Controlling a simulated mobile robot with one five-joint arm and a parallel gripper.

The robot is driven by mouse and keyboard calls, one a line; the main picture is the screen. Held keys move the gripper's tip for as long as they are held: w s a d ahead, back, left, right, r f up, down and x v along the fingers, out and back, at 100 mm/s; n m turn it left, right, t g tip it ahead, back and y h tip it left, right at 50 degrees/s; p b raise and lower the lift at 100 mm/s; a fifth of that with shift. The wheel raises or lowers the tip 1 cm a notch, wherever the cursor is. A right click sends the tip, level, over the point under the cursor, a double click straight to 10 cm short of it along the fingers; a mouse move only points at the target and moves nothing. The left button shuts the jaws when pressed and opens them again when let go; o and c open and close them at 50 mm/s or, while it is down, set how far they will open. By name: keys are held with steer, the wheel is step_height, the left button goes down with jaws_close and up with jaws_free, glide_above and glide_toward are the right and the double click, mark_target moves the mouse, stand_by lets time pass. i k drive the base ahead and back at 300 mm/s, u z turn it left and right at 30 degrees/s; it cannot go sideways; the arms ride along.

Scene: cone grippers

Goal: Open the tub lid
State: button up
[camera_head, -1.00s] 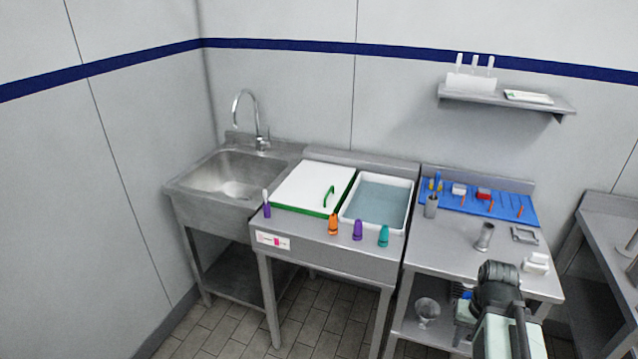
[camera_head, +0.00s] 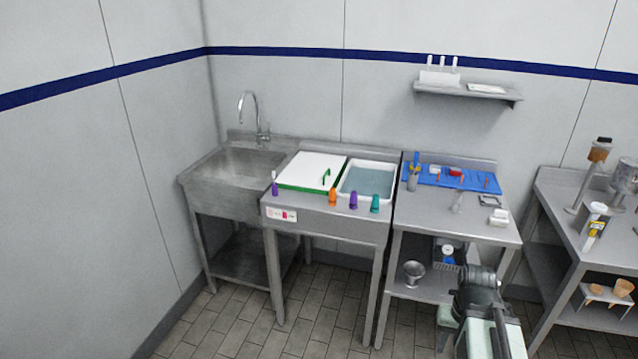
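The tub lid (camera_head: 301,169) is a white panel with a green front edge and a green handle (camera_head: 326,178). It lies flat on the middle steel table, left of an open white tub (camera_head: 366,195) of bluish liquid. Whether a second tub is under the lid is hidden. My arm shows at the lower right, in front of the right table and well away from the lid. My gripper's fingers cannot be made out.
Orange (camera_head: 333,197), purple (camera_head: 353,200) and teal (camera_head: 375,203) cone-shaped pieces stand along the middle table's front; a purple one (camera_head: 274,184) holds a white stick. A sink (camera_head: 236,167) stands left. A blue mat (camera_head: 450,178) with tools lies right. Tiled floor in front is clear.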

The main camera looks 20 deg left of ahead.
mark_target(312, 170)
steer(key=z, duration=0.15)
steer(key=k, duration=0.25)
steer(key=u, duration=0.9)
steer(key=i, duration=1.1)
steer(key=u, duration=1)
steer(key=i, duration=1.7)
steer(key=z, duration=0.4)
